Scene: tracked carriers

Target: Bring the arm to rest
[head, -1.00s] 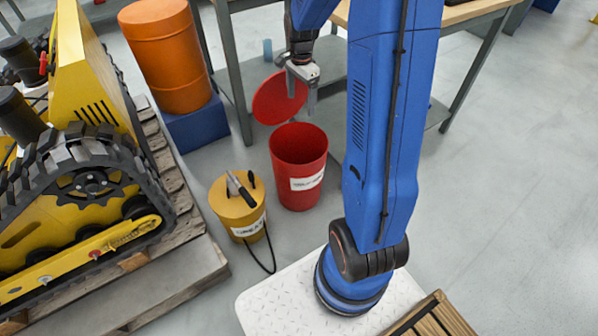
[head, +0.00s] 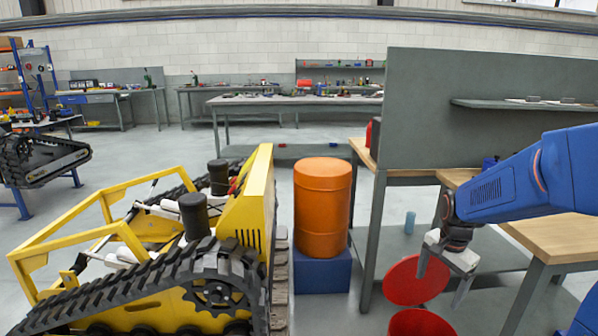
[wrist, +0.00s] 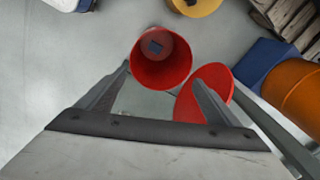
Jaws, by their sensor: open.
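My gripper (head: 441,290) is open and points downward at the lower right of the head view, with nothing between its fingers. Its two fingers also show in the wrist view (wrist: 161,76), spread apart. The blue arm comes in from the right edge. Below the gripper is an open red bin (head: 422,325), mostly cut off by the bottom edge. The wrist view looks down into the bin (wrist: 162,72), where a small dark item (wrist: 157,46) lies inside. Its round red lid (head: 410,285) stands tilted open beside it, partly behind the gripper.
A grey-framed workbench (head: 372,240) with a tall back panel (head: 440,130) stands close by the arm. An orange drum (head: 322,205) on a blue block and a yellow tracked carrier (head: 258,200) stand left. A yellow can (wrist: 193,5) is near the bin.

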